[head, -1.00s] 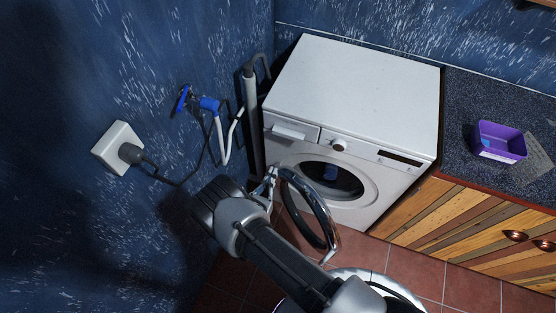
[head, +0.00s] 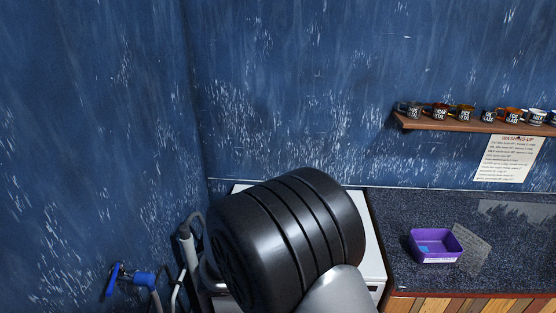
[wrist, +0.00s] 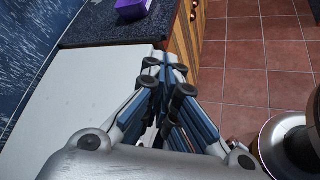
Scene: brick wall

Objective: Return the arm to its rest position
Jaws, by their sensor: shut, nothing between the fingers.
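My gripper (wrist: 168,66) shows in the wrist view with its fingers closed together and nothing between them. It is over the front edge of the white washing machine (wrist: 55,85), whose top fills the left of that view. In the head view a large black joint of my arm covers most of the washing machine (head: 374,245), and the gripper itself is not seen there. The washing machine's door is hidden in both present views.
A purple tub (head: 436,245) and a grey mat (head: 472,250) lie on the dark speckled counter (head: 390,215) at right. A shelf (head: 470,125) with several mugs is on the blue wall. A blue tap (head: 143,279) is at lower left.

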